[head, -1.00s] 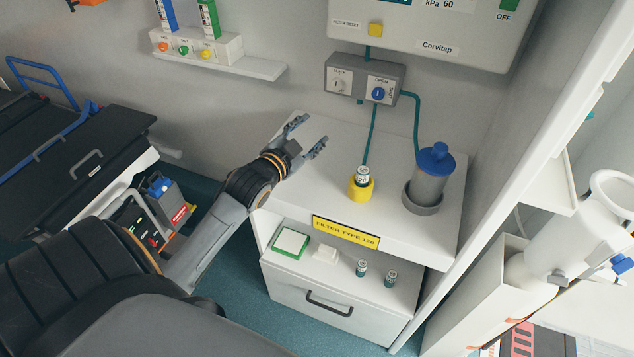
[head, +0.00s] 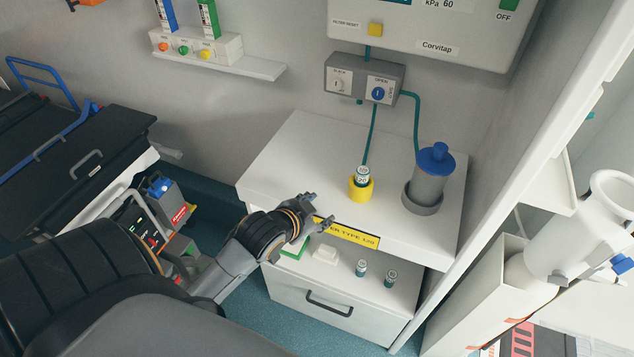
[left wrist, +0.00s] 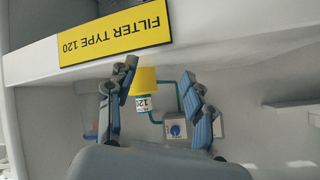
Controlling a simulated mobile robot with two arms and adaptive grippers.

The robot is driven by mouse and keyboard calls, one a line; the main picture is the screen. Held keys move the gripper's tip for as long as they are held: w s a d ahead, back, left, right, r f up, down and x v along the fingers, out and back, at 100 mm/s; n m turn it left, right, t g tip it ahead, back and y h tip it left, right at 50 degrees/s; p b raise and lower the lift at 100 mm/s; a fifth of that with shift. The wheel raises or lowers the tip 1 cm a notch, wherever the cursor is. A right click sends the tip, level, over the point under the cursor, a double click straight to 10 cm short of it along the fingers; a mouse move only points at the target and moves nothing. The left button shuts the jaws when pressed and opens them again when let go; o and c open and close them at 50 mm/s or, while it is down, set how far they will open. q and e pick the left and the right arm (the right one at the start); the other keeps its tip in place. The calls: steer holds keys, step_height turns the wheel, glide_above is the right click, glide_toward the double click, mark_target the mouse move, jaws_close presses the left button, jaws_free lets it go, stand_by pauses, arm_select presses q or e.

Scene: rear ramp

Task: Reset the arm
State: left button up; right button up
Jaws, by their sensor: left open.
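My left gripper (head: 316,212) is open and empty in the head view, in front of the cabinet top's front edge. It covers the left end of the yellow "FILTER TYPE 120" label (head: 352,235). In the left wrist view its two fingers (left wrist: 160,98) are spread apart, with the yellow holder (left wrist: 144,80) and its vial showing between them, farther off. In the head view that yellow holder (head: 361,190) stands on the cabinet top with a labelled vial (head: 362,174) in it, apart from my gripper. My right gripper is not in view.
A grey canister with a blue lid (head: 433,172) stands right of the yellow holder. Two small vials (head: 361,268) and a white block (head: 325,253) are on the lower shelf. A valve box (head: 365,78) is on the wall. A stretcher (head: 80,160) is at left.

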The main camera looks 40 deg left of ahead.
arm_select(q)
steer(key=shift+s+d+f, duration=0.15)
steer(key=shift+s, duration=0.05)
stand_by(0.5)
steer(key=s+d+f+n+g+h, duration=0.15)
steer(key=s+d+g, duration=0.3)
steer(key=s, duration=0.45)
steer(key=s+d+f+n+g+y, duration=0.1)
steer(key=s+d+f+g, duration=0.3)
steer(key=s, duration=0.5)
steer(key=s+f+x, duration=0.1)
steer(key=s+x, duration=0.2)
steer(key=x, duration=0.9)
steer(key=s+d+x, duration=0.1)
steer(key=s+x, duration=0.2)
steer(key=x, duration=0.8)
steer(key=s+a+f+g, duration=0.1)
steer(key=s+a+f, duration=0.1)
steer(key=s+f, duration=1.5)
steer(key=shift+a+f, duration=0.35)
steer(key=shift+f, duration=0.15)
